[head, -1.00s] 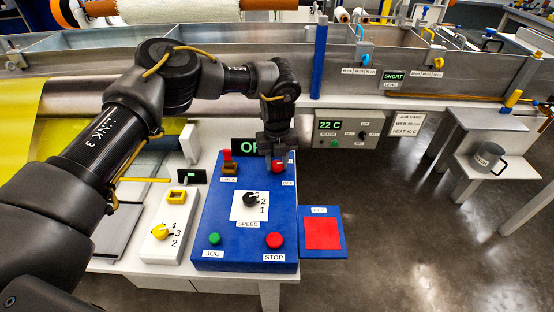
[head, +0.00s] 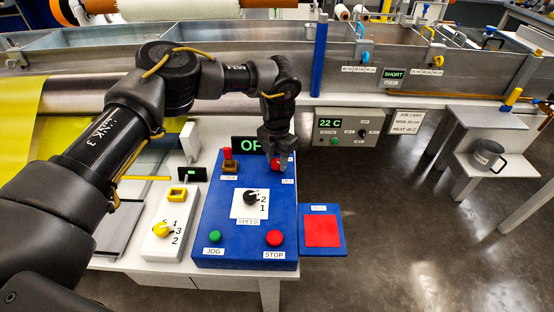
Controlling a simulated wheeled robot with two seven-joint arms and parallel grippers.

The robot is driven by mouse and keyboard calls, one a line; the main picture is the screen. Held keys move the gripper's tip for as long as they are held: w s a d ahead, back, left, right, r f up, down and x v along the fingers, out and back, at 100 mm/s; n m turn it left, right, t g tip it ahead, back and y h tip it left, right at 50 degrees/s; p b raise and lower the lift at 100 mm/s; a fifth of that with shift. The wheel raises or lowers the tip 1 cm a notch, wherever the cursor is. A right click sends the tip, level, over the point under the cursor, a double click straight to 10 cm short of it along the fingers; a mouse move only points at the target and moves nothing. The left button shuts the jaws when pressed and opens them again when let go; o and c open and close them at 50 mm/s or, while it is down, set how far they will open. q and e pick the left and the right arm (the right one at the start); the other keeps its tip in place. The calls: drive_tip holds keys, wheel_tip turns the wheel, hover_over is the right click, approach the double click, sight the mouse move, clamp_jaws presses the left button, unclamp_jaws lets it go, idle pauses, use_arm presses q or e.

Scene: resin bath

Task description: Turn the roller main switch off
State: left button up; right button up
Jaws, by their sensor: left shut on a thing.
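The blue control panel (head: 212,200) stands on the white bench. The red main switch knob (head: 275,166) is near its top right, above a small label that seems to read OFF. My left gripper (head: 273,158) comes down from above and is shut on this knob, hiding part of it. A dark display (head: 247,144) behind the panel shows green letters "OF"; the gripper covers its right end. My right gripper is not in view.
On the panel are a lock with a red tab (head: 228,160), a black speed knob (head: 250,198), a green jog button (head: 214,237) and a red stop button (head: 274,238). A red pad (head: 322,231) lies to the right. A steel bath (head: 230,53) runs behind.

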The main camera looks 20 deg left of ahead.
sight(277, 161)
use_arm(q)
drive_tip(key=shift+m, duration=0.9)
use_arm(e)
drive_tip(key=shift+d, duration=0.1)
use_arm(q)
drive_tip(key=o, duration=1)
drive_tip(key=shift+c, duration=0.2)
wheel_tip(277, 161, up, 11)
drive_tip(key=b, duration=0.1)
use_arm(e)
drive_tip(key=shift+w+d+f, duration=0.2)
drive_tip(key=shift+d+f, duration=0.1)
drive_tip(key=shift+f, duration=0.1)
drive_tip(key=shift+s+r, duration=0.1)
